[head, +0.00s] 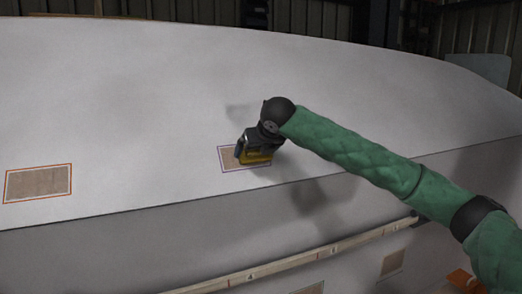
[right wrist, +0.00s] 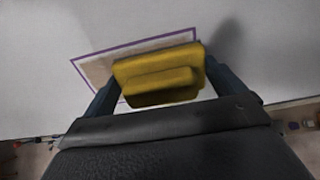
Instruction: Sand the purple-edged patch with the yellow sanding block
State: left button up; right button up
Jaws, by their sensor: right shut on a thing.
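The purple-edged patch (head: 228,155) is a brownish rectangle on the white hull, near the middle of the head view. It also shows in the right wrist view (right wrist: 97,69), partly hidden behind the block. My right gripper (head: 252,152) is over the patch and shut on the yellow sanding block (head: 257,157). In the right wrist view the block (right wrist: 160,76) sits between the two fingers and covers much of the patch. The block is at or very close to the patch surface; I cannot tell if it touches. My left gripper is not in view.
An orange-edged patch (head: 38,183) lies on the hull at the left. An orange object (head: 465,281) is at the lower right. The upper hull is clear.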

aim_at(221, 158)
jog(key=shift+s+a, duration=0.55)
jog(key=shift+a, duration=1.1)
jog(key=shift+s+a, duration=0.5)
jog(key=shift+a, duration=1.15)
jog(key=shift+s+a, duration=0.55)
jog(key=shift+a, duration=1.1)
jog(key=shift+o, duration=1.2)
jog(key=shift+c, duration=1.2)
jog(key=shift+s+d+r, duration=0.1)
jog(key=shift+s+d+r, duration=0.1)
jog(key=shift+s+r, duration=0.2)
jog(key=shift+s, duration=0.05)
jog(key=shift+v, duration=2.45)
jog(key=shift+v, duration=2.55)
